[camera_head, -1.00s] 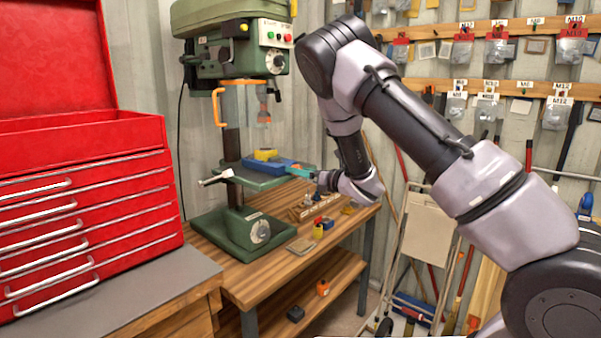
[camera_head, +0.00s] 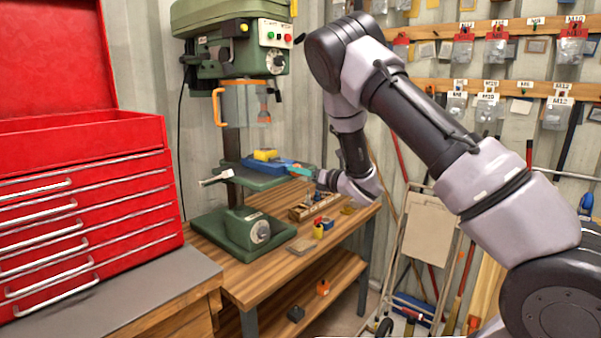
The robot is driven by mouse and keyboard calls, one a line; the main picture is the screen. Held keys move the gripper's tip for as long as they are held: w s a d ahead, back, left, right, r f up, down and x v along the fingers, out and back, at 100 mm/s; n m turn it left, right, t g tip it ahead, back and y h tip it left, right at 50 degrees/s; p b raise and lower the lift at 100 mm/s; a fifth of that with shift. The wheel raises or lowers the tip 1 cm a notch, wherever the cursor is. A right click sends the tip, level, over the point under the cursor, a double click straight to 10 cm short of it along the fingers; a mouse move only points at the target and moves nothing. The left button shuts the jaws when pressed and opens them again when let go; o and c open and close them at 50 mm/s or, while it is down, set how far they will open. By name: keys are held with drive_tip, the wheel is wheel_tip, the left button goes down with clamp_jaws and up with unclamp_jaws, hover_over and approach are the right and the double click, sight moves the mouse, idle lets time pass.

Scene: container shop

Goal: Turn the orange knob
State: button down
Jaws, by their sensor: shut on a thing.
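A small orange patch, which I take for the orange knob (camera_head: 296,166), shows at the right end of the blue vise (camera_head: 278,165) on the drill press table. My gripper (camera_head: 302,171) reaches it from the right, with its teal fingertips at that spot, and is shut on it. The knob is mostly hidden by the fingers and too small to show its turn angle. A yellow block (camera_head: 265,155) sits on the vise.
The green drill press (camera_head: 240,232) stands on a wooden bench (camera_head: 260,275), with a clear guard with an orange handle (camera_head: 217,107) above the vise. A wooden rack (camera_head: 310,208) and small blocks lie below my gripper. A red tool chest (camera_head: 90,215) fills the left.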

drive_tip(key=shift+f+m, duration=0.15)
drive_tip(key=shift+m, duration=14.15)
drive_tip(key=shift+c, duration=1.8)
unclamp_jaws()
